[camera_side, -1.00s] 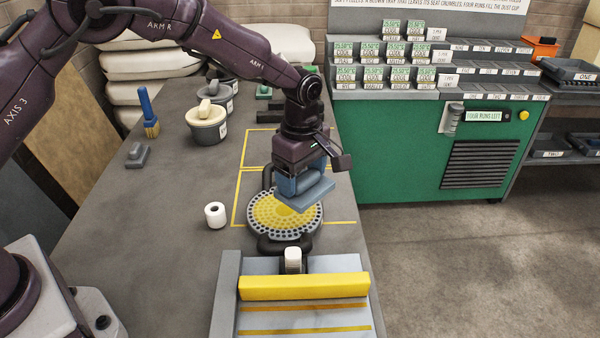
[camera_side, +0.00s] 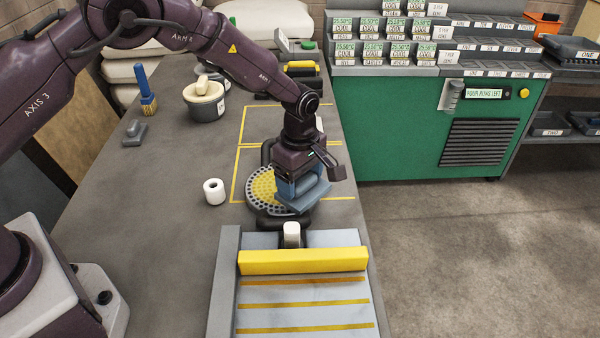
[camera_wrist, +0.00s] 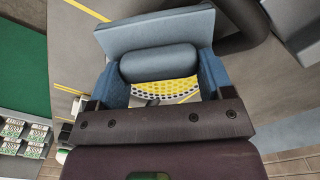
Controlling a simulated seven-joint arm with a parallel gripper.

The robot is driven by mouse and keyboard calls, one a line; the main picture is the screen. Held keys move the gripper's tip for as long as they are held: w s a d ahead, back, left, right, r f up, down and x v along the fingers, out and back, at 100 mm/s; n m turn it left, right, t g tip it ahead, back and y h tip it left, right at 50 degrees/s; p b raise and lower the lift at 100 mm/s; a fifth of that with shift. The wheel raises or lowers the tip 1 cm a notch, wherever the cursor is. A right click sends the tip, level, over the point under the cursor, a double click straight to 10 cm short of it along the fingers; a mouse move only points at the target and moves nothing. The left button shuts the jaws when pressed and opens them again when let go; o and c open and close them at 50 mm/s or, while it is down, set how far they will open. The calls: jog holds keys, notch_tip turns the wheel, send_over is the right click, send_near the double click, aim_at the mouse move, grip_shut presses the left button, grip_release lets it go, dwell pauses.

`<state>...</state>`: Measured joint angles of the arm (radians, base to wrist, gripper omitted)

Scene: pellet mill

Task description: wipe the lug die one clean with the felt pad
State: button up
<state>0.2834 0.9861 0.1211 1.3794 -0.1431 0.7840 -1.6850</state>
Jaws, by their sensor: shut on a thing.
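The lug die (camera_side: 262,186) is a round dark plate full of holes, lying flat on the bench with dark lugs at its back and front. Yellow dust covers its visible left and middle part. It also shows in the wrist view (camera_wrist: 172,89), yellow, behind the pad's grip. My gripper (camera_side: 300,182) is shut on the blue felt pad (camera_side: 306,199) by its rounded grip (camera_wrist: 158,63). The pad is slightly tilted and covers the die's right and front-right part. I cannot tell whether it touches the die.
A white roll (camera_side: 214,191) stands left of the die. A chute with a yellow bar (camera_side: 303,261) lies close in front. A lidded pot (camera_side: 204,104), a brush (camera_side: 147,92) and a grey block (camera_side: 134,132) stand farther left.

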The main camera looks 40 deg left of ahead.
aim_at(311, 170)
jog(key=shift+f, duration=0.1)
dwell(0.7)
jog(key=shift+w, duration=2.2)
jog(key=shift+f, duration=0.1)
jog(key=shift+f, duration=1.25)
jog(key=shift+s+f, duration=0.1)
jog(key=shift+s, duration=0.6)
jog(key=shift+d+r, duration=0.1)
jog(key=shift+r, duration=0.25)
